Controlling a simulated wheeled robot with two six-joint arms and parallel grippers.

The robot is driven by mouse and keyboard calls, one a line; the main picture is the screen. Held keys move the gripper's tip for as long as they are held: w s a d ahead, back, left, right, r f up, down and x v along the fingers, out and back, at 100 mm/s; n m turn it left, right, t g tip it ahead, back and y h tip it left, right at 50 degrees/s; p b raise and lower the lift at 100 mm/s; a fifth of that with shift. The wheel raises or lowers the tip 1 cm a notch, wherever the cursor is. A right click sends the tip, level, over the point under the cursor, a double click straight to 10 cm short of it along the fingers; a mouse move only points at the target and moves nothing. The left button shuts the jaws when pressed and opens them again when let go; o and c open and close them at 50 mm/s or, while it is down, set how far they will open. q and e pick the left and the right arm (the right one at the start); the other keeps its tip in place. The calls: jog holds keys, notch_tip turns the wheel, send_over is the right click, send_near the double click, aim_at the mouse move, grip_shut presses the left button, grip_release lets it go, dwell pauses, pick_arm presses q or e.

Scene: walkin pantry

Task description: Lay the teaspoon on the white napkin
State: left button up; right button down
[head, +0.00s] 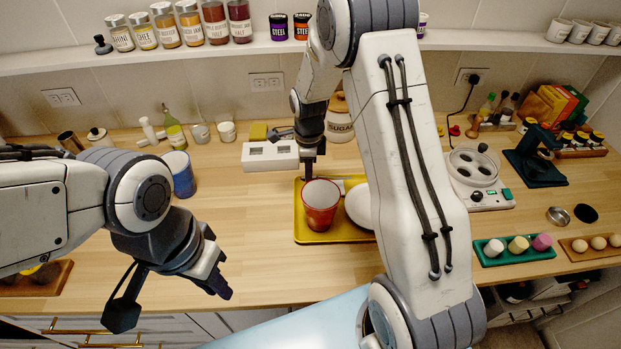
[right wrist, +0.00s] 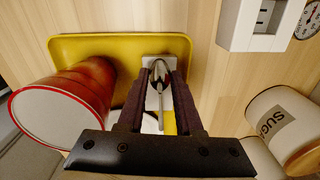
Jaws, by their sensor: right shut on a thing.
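The teaspoon (right wrist: 158,70) is a shiny metal spoon between the fingertips of my right gripper (right wrist: 157,78) in the right wrist view. The gripper is shut on it, with the bowl towards the fingertips' far side. The white napkin (right wrist: 152,62) shows behind the spoon, on the yellow tray (head: 315,235); whether the spoon touches it I cannot tell. In the head view my right gripper (head: 308,172) is over the tray's back left corner, and the spoon cannot be made out there. My left gripper (head: 217,280) is over the counter's front edge, away from the tray; its opening is unclear.
A red cup (head: 320,203) and a white plate (head: 358,206) stand on the tray. A white box (head: 270,156) and a sugar jar (head: 340,122) are behind it. A blue cup (head: 180,174) stands left. The counter (head: 250,225) between blue cup and tray is clear.

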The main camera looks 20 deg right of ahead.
notch_tip(320, 180, down, 3)
dwell(0.3)
jog(key=shift+f, duration=0.2)
jog(key=c, duration=0.6)
grip_release()
jog(key=shift+r, duration=0.1)
